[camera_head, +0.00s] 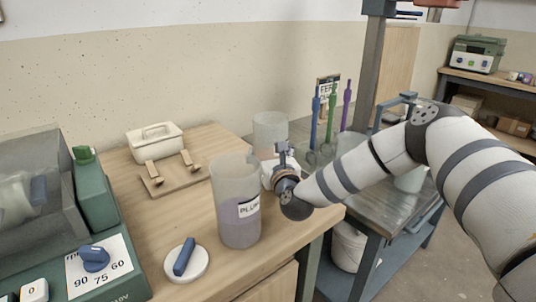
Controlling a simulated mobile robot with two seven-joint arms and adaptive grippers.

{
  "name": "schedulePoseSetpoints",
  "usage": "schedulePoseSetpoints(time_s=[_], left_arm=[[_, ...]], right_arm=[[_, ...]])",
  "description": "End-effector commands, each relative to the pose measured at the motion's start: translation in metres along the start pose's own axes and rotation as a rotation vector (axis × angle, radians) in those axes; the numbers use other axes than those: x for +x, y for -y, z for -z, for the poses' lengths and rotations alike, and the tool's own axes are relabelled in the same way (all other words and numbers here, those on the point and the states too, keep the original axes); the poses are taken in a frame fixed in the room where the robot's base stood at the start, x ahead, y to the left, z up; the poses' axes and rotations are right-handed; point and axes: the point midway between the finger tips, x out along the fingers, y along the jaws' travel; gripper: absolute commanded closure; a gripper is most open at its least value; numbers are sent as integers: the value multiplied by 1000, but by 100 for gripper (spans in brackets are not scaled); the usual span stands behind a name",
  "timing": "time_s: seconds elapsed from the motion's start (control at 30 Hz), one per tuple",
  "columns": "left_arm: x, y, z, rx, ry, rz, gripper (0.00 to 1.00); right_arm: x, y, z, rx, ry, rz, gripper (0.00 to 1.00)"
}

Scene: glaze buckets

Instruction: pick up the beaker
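A tall translucent container (237,208) with a white label reading "PLUM" and a pale purple tint stands upright near the front of the wooden table (190,145). A second translucent cylinder (269,128) stands behind it, farther back on the table. I cannot tell for sure which one is the beaker. My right gripper (276,165) reaches in from the right, just right of the labelled container and in front of the rear cylinder. Its fingers are small and partly hidden, so I cannot tell whether they are open or touch anything. My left gripper is not in view.
A white lidded dish (154,142) and a wooden board (170,174) lie at the back left. A round white dish (186,263) with a blue piece is in front. A green machine (97,205) fills the left. Blue, green and purple tools (331,120) stand right.

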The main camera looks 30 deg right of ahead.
Motion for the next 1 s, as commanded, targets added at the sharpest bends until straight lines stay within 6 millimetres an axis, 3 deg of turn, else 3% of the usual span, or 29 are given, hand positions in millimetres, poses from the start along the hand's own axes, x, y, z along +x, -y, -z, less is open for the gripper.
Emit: schedulePoseSetpoints(time_s=[0.5,0.7,1.0], left_arm=[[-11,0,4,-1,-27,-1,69],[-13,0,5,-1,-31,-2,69],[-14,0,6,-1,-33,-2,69]], right_arm=[[0,-1,-70,4,9,0,81],[0,-1,-86,3,8,0,81],[0,-1,-94,2,6,-1,81]])
